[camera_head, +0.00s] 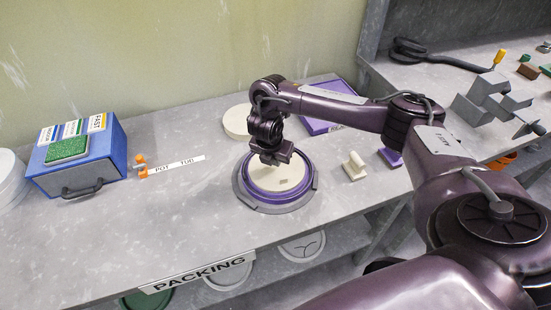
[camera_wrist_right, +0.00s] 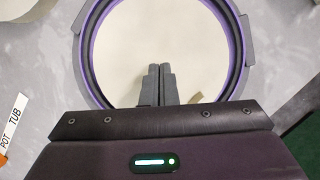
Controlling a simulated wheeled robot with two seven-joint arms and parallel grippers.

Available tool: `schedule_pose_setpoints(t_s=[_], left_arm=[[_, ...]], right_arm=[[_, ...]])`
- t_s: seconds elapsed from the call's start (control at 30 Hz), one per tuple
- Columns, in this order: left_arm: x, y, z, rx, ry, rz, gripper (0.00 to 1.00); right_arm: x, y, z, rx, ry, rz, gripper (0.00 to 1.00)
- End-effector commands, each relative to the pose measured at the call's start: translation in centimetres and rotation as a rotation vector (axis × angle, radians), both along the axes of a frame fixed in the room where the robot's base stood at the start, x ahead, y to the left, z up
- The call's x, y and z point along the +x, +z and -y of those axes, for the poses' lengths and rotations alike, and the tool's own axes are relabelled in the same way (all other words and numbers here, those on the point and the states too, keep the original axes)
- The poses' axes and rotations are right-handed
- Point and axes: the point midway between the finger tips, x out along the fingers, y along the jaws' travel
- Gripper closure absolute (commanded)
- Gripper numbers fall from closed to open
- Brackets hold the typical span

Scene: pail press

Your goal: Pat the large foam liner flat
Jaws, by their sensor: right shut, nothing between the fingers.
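The large foam liner is a cream disc (camera_head: 268,178) lying inside a purple ring (camera_head: 251,187) in a grey round holder on the table. In the right wrist view the cream disc (camera_wrist_right: 205,50) fills the purple-edged ring (camera_wrist_right: 240,50). My right gripper (camera_head: 276,161) is over the disc, pointing down. Its two fingers (camera_wrist_right: 158,68) are together with nothing between them, and they cover part of the disc. I cannot tell whether the fingertips touch the disc. My left gripper is not in view.
A blue box (camera_head: 100,165) stands at the left, beside an orange clip (camera_head: 141,168) and a POT TUB label (camera_head: 178,166). Another cream disc (camera_head: 237,122) lies behind the ring. A cream block with a knob (camera_head: 354,167) sits to the right. Table in front is clear.

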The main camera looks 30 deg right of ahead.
Motion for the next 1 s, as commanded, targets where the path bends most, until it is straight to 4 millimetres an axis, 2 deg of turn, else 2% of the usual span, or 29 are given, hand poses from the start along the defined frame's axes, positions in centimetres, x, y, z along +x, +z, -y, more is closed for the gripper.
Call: schedule_pose_setpoints(t_s=[0.67,1.0], left_arm=[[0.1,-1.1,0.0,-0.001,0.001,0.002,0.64],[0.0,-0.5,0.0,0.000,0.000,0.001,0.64]], right_arm=[[0.0,-1.8,0.0,0.000,0.000,0.000,1.00],[-0.1,-1.3,-0.1,0.001,0.000,-0.003,1.00]])
